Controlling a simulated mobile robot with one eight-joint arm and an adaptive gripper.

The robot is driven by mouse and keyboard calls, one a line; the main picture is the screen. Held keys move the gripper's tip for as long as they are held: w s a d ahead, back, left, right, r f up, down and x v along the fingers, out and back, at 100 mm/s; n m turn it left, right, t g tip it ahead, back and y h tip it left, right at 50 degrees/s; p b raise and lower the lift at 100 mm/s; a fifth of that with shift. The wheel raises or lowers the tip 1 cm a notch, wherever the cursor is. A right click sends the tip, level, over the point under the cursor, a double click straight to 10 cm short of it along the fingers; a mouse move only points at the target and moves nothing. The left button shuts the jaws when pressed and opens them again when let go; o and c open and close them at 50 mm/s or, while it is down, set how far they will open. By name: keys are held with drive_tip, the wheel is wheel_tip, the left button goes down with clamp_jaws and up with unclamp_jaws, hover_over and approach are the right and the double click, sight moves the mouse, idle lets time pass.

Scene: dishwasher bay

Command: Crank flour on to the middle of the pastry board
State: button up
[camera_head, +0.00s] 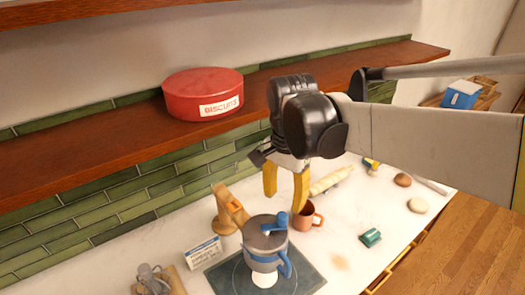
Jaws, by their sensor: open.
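A grey canister with blue trim (265,255), which looks like the flour crank, stands upright at the lower middle in the head view. It has a blue knob on top and a blue handle at its right side. Something white shows at its foot. It stands on or over a dark flat board (305,279), which may be the pastry board; the canister hides part of it. My gripper (284,200) points down with its yellow fingers apart and empty. In the picture it is just above the canister's top; I cannot tell the exact gap.
A wooden stand (229,209), a brown mug (303,220) and a rolling pin (330,181) are close by. A small card (203,252) stands left. A green item (370,238) and rolls (417,205) lie right. A shelf (130,160) with a red tin (200,91) runs behind.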

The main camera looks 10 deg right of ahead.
sight(282, 216)
wheel_tip(282, 216, up, 4)
drive_tip(key=shift+r, duration=0.25)
idle(0.5)
